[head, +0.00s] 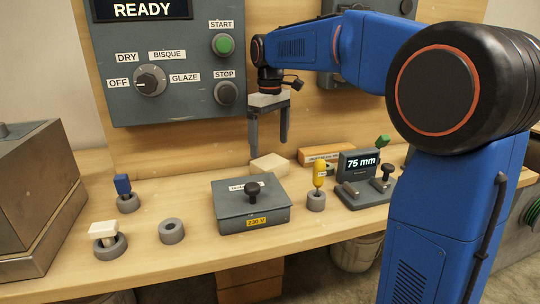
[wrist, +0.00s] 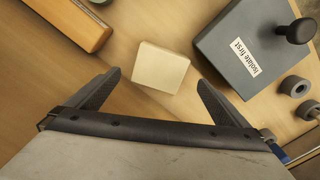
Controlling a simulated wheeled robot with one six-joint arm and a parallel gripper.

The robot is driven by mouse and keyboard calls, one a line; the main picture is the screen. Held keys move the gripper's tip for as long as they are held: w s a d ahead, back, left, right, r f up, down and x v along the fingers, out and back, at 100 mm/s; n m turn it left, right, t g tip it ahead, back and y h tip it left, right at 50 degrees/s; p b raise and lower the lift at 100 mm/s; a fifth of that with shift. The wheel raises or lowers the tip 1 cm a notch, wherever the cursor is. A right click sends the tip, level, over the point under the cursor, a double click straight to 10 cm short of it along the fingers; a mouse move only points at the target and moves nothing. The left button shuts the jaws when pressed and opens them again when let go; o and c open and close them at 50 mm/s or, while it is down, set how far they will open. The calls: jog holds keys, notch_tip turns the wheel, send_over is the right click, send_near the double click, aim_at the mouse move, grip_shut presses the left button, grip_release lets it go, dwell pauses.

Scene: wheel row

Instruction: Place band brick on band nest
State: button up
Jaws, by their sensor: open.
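A plain cream block (head: 270,164) lies on the wooden bench behind the grey box; it also shows in the wrist view (wrist: 160,68). I see no band on it and cannot tell if it is the band brick. My gripper (head: 269,143) is open and empty, pointing down above the block. In the wrist view the block appears between and beyond the two fingers, apart from them. No part is clearly marked as the band nest; an empty grey ring (head: 172,231) stands front left on the bench.
A grey box (head: 252,218) with a black knob stands in front of the block. An orange-brown block (head: 326,152) lies right of it. Grey rings hold blue (head: 123,185), cream (head: 103,230) and yellow (head: 320,175) pieces. A "75 mm" gauge (head: 361,163) stands right; a control panel (head: 165,65) is behind.

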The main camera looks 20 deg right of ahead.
notch_tip(320, 180, up, 9)
jog(key=s+m+t, duration=0.1)
jog(key=s+m, duration=0.1)
send_over(270, 161)
jog(key=shift+t+y, duration=0.3)
jog(key=shift+y, duration=0.1)
jog(key=f, duration=1.1)
jog(key=shift+s+f, duration=0.1)
jog(key=shift+s, duration=0.15)
jog(key=shift+w+f, duration=0.15)
jog(key=shift+f, duration=1.3)
jog(key=shift+w+f, duration=0.15)
jog(key=shift+f, duration=1.25)
jog(key=shift+r, duration=0.1)
jog(key=c, duration=1.5)
